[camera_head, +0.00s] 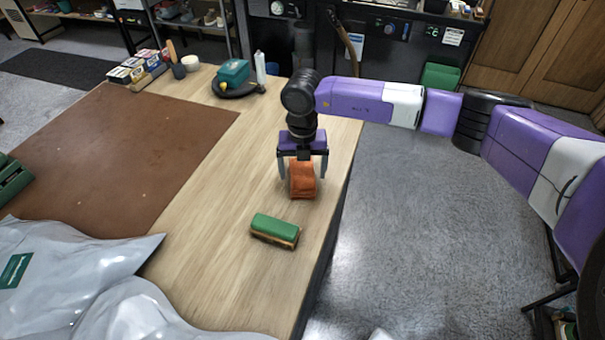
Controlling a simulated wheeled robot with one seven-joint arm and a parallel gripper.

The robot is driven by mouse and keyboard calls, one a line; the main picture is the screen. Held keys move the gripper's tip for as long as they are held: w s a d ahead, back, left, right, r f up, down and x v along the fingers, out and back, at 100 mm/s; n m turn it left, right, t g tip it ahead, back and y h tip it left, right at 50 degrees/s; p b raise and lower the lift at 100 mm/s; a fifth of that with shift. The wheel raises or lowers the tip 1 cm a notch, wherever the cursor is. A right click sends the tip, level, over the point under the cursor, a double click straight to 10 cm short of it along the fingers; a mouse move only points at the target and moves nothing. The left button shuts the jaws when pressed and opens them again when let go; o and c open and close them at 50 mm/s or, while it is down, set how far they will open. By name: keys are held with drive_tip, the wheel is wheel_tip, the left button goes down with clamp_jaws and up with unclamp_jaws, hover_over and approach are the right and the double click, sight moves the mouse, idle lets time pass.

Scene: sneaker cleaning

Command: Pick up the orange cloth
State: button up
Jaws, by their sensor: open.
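The orange cloth (302,182) is a small folded or rolled bundle on the wooden table, near its right edge. My gripper (303,172) is directly above it, pointing down. The jaws are open, with one finger to the left of the cloth and one to the right. The upper part of the cloth is hidden behind the gripper body. I cannot tell whether the fingers touch the cloth.
A green-topped brush (274,229) lies on the table (215,225) in front of the cloth. Grey plastic bags (75,265) cover the near left. A brown mat (120,150) lies at left. A teal-and-black object (234,77) and a white bottle (260,67) stand at the back.

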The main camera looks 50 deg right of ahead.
sight(303, 174)
drive_tip(key=shift+f, duration=0.85)
drive_tip(key=shift+c, duration=0.2)
drive_tip(key=c, duration=1.6)
drive_tip(key=shift+o, duration=0.2)
wheel_tip(303, 174, up, 20)
drive_tip(key=b, duration=0.4)
